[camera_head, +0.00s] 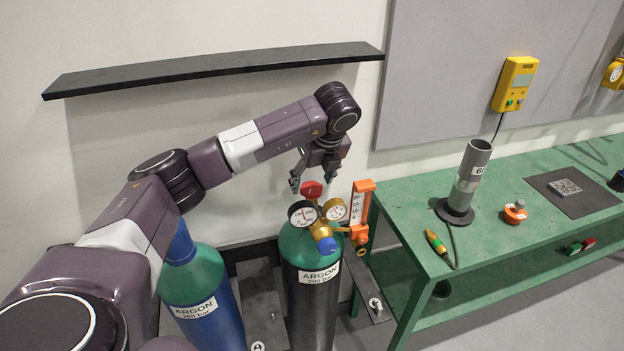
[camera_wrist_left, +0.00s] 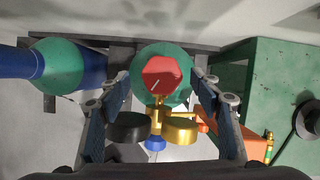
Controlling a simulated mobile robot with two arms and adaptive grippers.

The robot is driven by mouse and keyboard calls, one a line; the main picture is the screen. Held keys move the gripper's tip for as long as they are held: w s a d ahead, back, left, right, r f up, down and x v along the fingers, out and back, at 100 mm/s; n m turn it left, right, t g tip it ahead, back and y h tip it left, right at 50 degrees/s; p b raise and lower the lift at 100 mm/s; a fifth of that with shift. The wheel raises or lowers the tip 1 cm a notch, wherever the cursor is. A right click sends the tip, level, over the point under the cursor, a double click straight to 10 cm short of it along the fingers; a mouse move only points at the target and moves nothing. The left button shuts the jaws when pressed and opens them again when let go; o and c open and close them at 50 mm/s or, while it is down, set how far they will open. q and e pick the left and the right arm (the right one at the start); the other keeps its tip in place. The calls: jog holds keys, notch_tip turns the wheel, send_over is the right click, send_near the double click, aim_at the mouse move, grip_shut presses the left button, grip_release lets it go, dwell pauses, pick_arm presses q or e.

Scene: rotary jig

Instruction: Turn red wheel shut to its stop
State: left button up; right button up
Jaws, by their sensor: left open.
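The red wheel (camera_head: 312,189) sits on top of the argon cylinder with the green shoulder (camera_head: 291,244) and dark body. In the left wrist view the red wheel (camera_wrist_left: 165,72) has a short light line on its face and stands over the green cylinder top (camera_wrist_left: 150,54). My left gripper (camera_head: 314,178) is open just above the wheel. In the left wrist view its fingers (camera_wrist_left: 160,90) stand on both sides of the wheel, with clear gaps and no contact visible. The wheel's stem is largely hidden. My right gripper is not in view.
A brass regulator (camera_head: 322,229) with two gauges, a blue knob (camera_head: 327,245) and an orange flowmeter (camera_head: 360,205) stand close in front of the wheel. A second, blue argon cylinder (camera_head: 218,312) is at left. A green bench (camera_head: 420,216) is at right; a black shelf (camera_head: 215,67) is on the wall.

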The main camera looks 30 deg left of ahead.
pick_arm(q)
jog(key=shift+w+a+f, duration=0.15)
jog(key=shift+w+f, duration=0.05)
jog(key=shift+f, duration=0.35)
jog(key=shift+w+a+f, duration=0.1)
jog(key=shift+w+f, duration=0.05)
jog(key=shift+f, duration=0.35)
jog(key=shift+c, duration=0.4)
jog(key=c, duration=1.1)
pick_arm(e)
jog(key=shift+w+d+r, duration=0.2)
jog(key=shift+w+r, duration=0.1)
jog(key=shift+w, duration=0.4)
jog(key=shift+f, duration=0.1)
